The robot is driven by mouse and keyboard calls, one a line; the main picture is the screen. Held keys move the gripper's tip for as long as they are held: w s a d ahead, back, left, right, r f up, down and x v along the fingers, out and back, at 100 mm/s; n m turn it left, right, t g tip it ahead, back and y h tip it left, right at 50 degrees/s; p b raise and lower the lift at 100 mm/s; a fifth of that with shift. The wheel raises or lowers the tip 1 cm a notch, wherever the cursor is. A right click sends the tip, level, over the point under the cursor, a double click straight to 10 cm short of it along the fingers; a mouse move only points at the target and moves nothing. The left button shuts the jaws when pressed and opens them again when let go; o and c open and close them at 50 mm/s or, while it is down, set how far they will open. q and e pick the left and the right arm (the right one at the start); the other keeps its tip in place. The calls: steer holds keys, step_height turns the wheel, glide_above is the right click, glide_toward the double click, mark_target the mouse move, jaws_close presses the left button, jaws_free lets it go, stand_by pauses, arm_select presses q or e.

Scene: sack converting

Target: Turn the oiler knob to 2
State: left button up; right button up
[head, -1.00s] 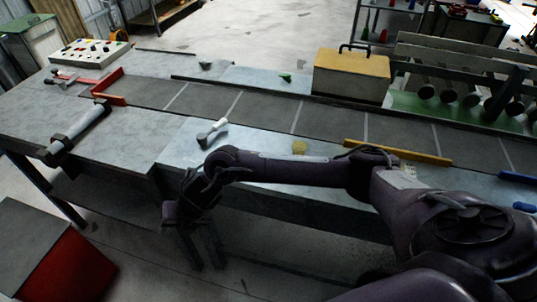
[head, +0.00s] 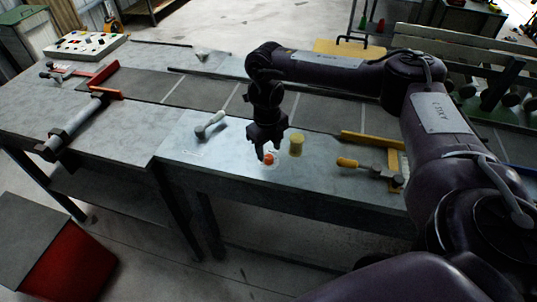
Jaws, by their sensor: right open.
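A small orange knob (head: 268,159) sits on the pale front worktop (head: 205,163), and I take it to be the oiler knob. A yellow cylinder (head: 296,145) stands just right of it. My right gripper (head: 265,152) points down right at the knob, with its fingers open. They partly cover the knob, and I cannot tell whether they touch it. Any numbers or pointer on the knob are too small to read. My left gripper is out of view.
A grey-handled tool (head: 210,125) lies left of my gripper. A yellow-ended clamp (head: 372,170) lies to the right by a yellow rail (head: 370,139). The dark conveyor strip (head: 190,92) runs behind. The worktop's front edge is close to the knob.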

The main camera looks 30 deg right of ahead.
mark_target(269, 157)
steer(key=shift+f+p, duration=0.4)
steer(key=shift+f, duration=1.2)
steer(key=c, duration=1)
